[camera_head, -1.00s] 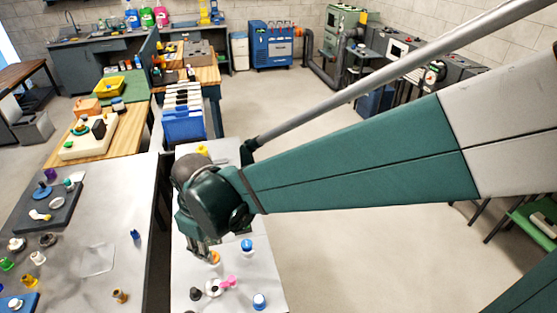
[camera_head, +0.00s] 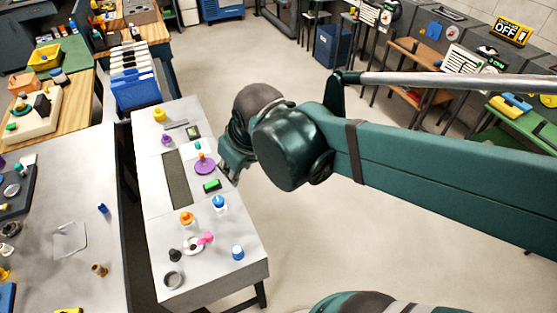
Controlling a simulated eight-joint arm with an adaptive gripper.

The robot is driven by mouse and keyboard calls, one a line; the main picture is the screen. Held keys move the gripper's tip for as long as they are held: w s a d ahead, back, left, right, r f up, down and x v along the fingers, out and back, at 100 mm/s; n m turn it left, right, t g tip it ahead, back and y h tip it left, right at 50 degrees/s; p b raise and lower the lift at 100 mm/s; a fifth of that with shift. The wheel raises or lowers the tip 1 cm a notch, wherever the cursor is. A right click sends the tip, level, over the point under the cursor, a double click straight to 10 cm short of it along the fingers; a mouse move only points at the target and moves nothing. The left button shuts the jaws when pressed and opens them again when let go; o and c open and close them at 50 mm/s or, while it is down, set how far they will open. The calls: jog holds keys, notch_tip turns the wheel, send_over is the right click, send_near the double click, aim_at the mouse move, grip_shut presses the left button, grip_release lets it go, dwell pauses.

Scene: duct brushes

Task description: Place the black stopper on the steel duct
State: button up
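A small black stopper (camera_head: 175,255) stands near the front left of the narrow grey table. A grey ring-shaped piece (camera_head: 174,279), which looks like the steel duct, sits just in front of it on the same table; the two are apart. My gripper (camera_head: 234,172) hangs at the table's right edge, farther back than both and well away from them. It is near a purple disc (camera_head: 205,167). The fingers are small and partly dark, so I cannot tell whether they are open or shut. I see nothing held between them.
Near the stopper are a pink piece (camera_head: 206,239), a white disc (camera_head: 192,246), an orange piece (camera_head: 187,217) and blue-and-white pieces (camera_head: 237,252), (camera_head: 219,202). A gap separates the left table (camera_head: 80,285). Open floor lies right.

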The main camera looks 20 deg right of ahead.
jog(key=s+d+r+m+t+h, duration=0.1)
jog(key=s+d+r+m+t, duration=0.1)
jog(key=d, duration=0.7)
jog(key=shift+s+d+r+m, duration=0.25)
jog(key=shift+s+r+m, duration=0.2)
jog(key=shift+s+m, duration=0.75)
